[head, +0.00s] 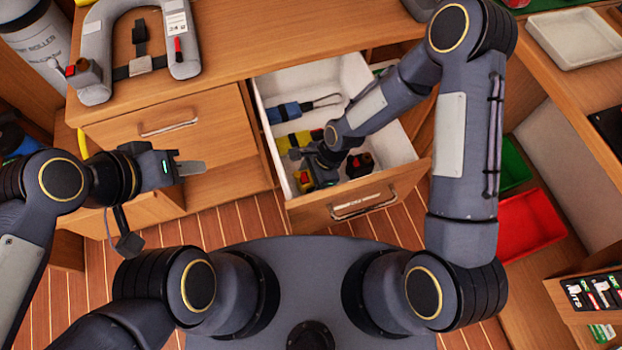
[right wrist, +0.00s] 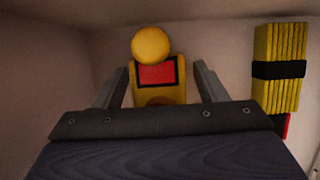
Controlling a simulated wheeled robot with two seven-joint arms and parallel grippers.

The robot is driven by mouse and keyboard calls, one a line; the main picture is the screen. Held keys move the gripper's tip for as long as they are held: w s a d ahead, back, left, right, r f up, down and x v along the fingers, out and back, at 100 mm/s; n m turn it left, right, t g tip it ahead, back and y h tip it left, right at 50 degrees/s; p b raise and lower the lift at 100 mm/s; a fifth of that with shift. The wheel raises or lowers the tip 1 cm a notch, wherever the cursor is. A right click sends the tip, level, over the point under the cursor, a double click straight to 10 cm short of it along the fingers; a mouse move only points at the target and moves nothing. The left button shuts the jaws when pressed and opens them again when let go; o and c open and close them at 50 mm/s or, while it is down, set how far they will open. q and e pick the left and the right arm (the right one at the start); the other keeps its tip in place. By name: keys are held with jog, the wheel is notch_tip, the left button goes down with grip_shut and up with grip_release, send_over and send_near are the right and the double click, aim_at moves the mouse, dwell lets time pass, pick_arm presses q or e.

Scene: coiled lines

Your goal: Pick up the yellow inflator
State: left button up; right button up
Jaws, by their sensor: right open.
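The yellow inflator (right wrist: 158,90), with a round yellow knob and a red patch, shows in the right wrist view between the two fingers of my right gripper (right wrist: 160,88). The fingers are apart, one on each side of it, and I see no clear contact. In the head view my right gripper (head: 315,178) reaches down into the open white drawer and partly hides the inflator (head: 302,180) at the drawer's front left. My left gripper (head: 190,167) hangs outside the drawer to the left, with nothing seen in it; its finger gap cannot be made out.
The drawer (head: 349,75) also holds a blue-handled tool (head: 288,111), a yellow bundle with a black band (right wrist: 280,68) and a red-and-black item (head: 360,164). A grey horseshoe-shaped life vest (head: 95,70) lies on the counter. A red bin (head: 530,225) stands at right.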

jog(key=c, duration=1.2)
